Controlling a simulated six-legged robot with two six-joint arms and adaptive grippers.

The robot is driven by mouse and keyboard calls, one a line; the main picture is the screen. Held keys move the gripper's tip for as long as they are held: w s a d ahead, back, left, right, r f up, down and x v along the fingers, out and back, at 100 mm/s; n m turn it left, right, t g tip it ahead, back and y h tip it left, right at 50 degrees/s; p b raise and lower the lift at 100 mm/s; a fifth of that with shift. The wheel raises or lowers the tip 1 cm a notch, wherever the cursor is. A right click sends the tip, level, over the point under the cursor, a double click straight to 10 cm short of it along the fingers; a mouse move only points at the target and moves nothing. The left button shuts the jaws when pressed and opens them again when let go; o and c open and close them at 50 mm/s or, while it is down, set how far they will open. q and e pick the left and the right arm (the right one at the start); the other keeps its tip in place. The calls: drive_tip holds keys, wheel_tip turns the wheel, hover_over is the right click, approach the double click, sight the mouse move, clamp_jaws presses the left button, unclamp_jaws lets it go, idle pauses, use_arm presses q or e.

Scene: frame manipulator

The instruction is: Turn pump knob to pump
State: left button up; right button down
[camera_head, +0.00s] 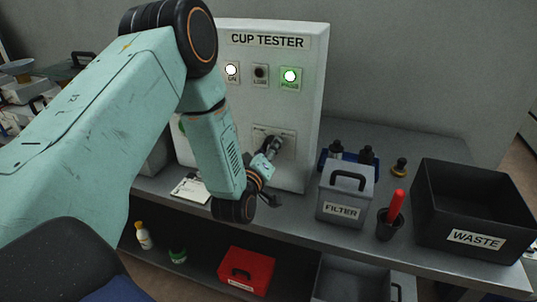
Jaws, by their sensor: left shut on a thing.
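The white cup tester (285,110) stands upright at the back of the grey bench. Its left lamp glows white, its middle lamp is dark and its PASS lamp glows green. My left arm comes in from the left and reaches across the tester's front. My left gripper (272,146) is at the small plate (288,143) low on the panel, shut on the knob there. The fingers mostly hide the knob, so its angle cannot be told. My right gripper is not in view.
A grey FILTER box (344,195), a cup with a red-handled tool (391,217) and a black WASTE bin (472,208) stand right of the tester. A white card (190,191) lies on the bench. A red case (246,270) sits on the lower shelf.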

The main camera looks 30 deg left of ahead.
use_arm(q)
drive_tip(key=shift+a+f+n+b, duration=0.1)
drive_tip(key=shift+n+b, duration=3.1)
drive_tip(key=shift+n, duration=1.5)
drive_tip(key=o, duration=1.1)
drive_tip(key=shift+o, duration=0.2)
drive_tip(key=shift+h, duration=0.3)
drive_tip(key=v, duration=1.2)
